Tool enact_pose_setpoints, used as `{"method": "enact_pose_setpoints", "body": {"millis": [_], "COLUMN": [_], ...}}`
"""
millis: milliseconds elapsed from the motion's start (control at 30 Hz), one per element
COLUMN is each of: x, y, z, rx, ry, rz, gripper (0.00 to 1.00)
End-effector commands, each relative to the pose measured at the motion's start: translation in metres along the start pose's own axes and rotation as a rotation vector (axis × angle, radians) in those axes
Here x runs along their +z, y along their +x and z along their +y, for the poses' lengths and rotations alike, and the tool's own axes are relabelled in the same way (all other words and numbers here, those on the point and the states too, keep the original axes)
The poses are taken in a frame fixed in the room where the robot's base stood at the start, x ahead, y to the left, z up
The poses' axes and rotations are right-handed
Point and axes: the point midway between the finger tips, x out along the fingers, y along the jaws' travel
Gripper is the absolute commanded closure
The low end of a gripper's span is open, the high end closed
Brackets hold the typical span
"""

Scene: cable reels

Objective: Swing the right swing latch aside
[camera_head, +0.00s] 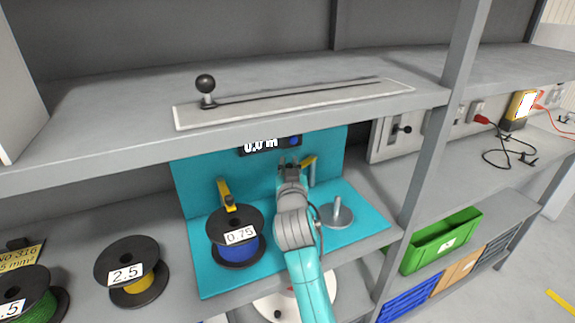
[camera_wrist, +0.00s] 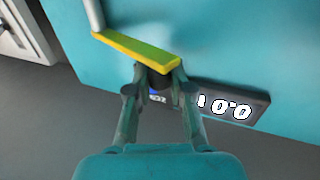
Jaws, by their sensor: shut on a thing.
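The right swing latch (camera_head: 309,161) is a yellow bar on a grey post, standing at the back of the teal station, right of my gripper (camera_head: 289,164). In the wrist view the latch (camera_wrist: 135,48) runs across the top, and my gripper (camera_wrist: 157,80) is at its free end. The fingers are closed on a dark part at that end of the bar, partly hidden between the fingertips. A second yellow latch (camera_head: 226,193) stands at the left, behind a blue-wire reel marked 0.75 (camera_head: 238,252).
A display reading 0.0 m (camera_head: 270,146) is close beside my gripper. A grey disc with a spindle (camera_head: 338,213) stands at the right, empty. The upper shelf with a slotted plate (camera_head: 300,100) overhangs the station. Reels stand at the left; a green bin (camera_head: 440,240) is at the right.

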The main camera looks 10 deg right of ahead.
Motion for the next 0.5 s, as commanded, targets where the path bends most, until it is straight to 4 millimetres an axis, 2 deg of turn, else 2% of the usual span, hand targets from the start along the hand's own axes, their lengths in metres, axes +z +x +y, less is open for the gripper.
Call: {"method": "enact_pose_setpoints", "body": {"millis": [100, 500], "x": [0.0003, 0.0008], "y": [-0.0028, -0.006], "z": [0.0055, 0.0069], "rx": [-0.037, -0.081], "ry": [0.0, -0.001], "rz": [0.0, -0.001], "gripper": [1.0, 1.0]}}
